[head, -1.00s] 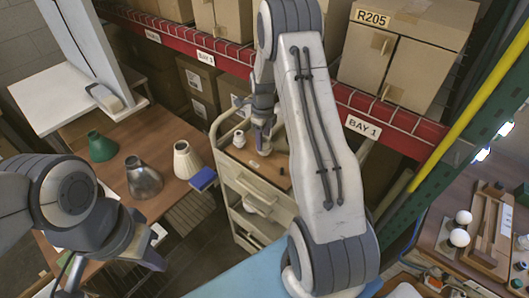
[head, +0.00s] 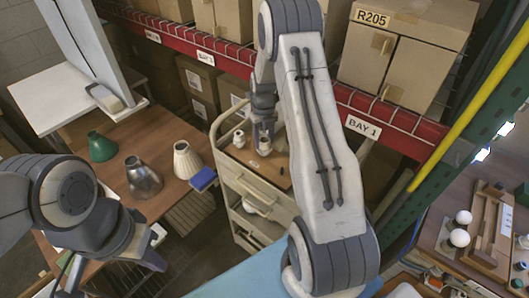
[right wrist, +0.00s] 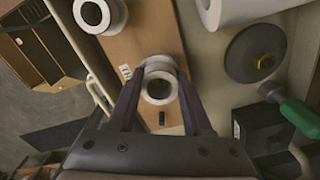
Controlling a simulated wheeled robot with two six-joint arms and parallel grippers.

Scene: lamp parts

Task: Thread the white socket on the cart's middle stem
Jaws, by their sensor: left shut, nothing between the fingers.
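A white socket (head: 264,149) stands on the cart's brown top (head: 278,178). In the right wrist view I look down on the socket's round rim (right wrist: 159,82) and dark hole. My right gripper (head: 263,141) has one finger on each side of it, apparently touching; both fingers show in the right wrist view (right wrist: 160,76). The middle stem cannot be made out; the socket and fingers cover that spot. A second white piece (head: 239,139) stands to its left on the cart, also in the wrist view (right wrist: 95,14). My left gripper (head: 72,282) is shut and empty at lower left.
Green (head: 101,147), metal (head: 142,176) and cream (head: 186,160) shades and a blue box (head: 203,180) are on the wooden table left of the cart. The red shelf beam (head: 310,85) runs behind the cart. A green-handled tool (right wrist: 299,116) lies right in the wrist view.

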